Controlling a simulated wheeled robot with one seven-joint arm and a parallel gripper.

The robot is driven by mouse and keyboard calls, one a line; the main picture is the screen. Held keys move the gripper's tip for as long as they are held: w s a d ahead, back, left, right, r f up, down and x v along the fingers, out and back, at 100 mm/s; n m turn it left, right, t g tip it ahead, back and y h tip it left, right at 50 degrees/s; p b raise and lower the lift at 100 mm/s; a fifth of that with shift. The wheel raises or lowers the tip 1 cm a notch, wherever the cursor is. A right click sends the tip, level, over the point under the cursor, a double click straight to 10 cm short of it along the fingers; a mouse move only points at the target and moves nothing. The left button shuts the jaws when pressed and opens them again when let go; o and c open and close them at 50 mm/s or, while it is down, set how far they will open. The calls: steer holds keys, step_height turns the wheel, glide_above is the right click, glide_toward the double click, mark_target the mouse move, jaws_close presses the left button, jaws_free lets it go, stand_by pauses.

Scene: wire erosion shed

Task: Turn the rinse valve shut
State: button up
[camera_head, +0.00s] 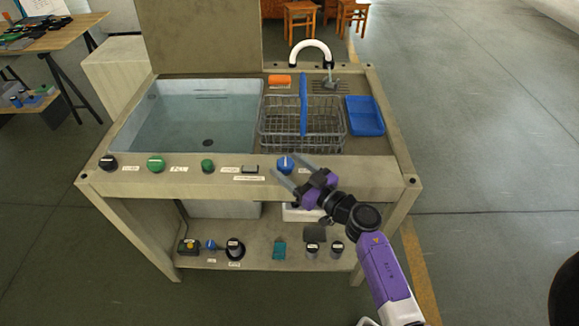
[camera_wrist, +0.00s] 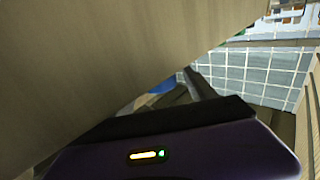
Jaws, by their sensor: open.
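A blue knob (camera_head: 285,164) sits on the front panel of the sink bench, right of the other knobs. Its label is too small to read, so I cannot confirm that it is the rinse valve. My gripper (camera_head: 284,166) is open, with one finger on each side of the blue knob in the head view. I cannot tell whether the fingers touch it. In the wrist view a bit of blue (camera_wrist: 160,87), likely the knob, shows near the fingers, mostly hidden by them and my purple gripper body.
The panel also holds a black knob (camera_head: 107,162), a green knob (camera_head: 156,163) and a green button (camera_head: 207,166). Behind are a water basin (camera_head: 185,128), a wire basket (camera_head: 335,141), a blue tray (camera_head: 365,115) and a white tap (camera_head: 311,44). A lower shelf (camera_head: 262,256) carries small items.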

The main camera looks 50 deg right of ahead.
steer(key=c, duration=1.4)
